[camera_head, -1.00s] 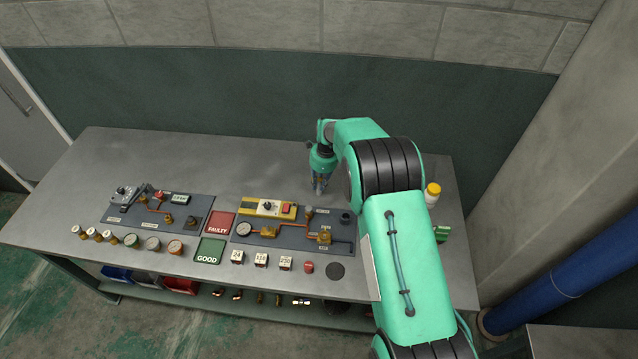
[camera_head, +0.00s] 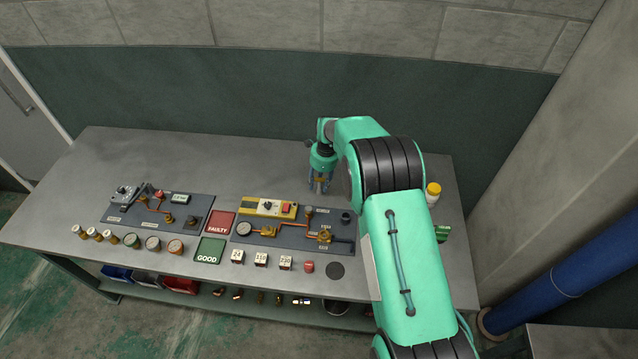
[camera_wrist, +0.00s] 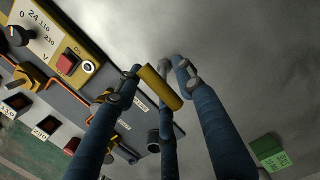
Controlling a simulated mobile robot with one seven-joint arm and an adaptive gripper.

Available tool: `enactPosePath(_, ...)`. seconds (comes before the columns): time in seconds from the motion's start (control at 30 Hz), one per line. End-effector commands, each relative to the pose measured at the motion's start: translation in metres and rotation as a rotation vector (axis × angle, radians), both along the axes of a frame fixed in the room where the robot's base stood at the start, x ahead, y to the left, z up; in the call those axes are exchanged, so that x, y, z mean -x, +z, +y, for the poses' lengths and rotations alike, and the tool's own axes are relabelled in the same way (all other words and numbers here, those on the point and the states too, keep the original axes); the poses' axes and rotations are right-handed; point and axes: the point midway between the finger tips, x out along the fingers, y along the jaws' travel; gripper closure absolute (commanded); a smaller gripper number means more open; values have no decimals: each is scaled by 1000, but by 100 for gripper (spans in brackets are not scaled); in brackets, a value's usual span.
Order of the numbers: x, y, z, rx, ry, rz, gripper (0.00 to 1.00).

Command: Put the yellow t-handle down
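The yellow t-handle (camera_wrist: 158,88) shows in the wrist view as a short yellow bar, between and very close to the fingertips of my gripper (camera_wrist: 158,80). It appears to be at the grey bench top (camera_head: 120,160); its lower part is hidden, and I cannot tell whether a finger still touches it. In the head view my gripper (camera_head: 320,188) points down with its fingers spread, low over the bench behind the right-hand panel (camera_head: 290,236). The t-handle cannot be made out there.
The yellow power unit (camera_head: 268,208) stands just left of my gripper. A yellow-capped bottle (camera_head: 433,193) and a green box (camera_head: 442,233) stand to the right, past my arm. The red FAULTY (camera_head: 220,222) and green GOOD (camera_head: 209,251) pads lie left. The back of the bench is clear.

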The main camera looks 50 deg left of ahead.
Motion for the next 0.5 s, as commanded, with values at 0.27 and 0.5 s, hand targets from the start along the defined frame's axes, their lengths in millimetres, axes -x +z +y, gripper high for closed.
enactPosePath(0.27,-3,29,-2,-3,0,-1,62)
enactPosePath(0.5,-5,67,-6,-3,0,-1,62)
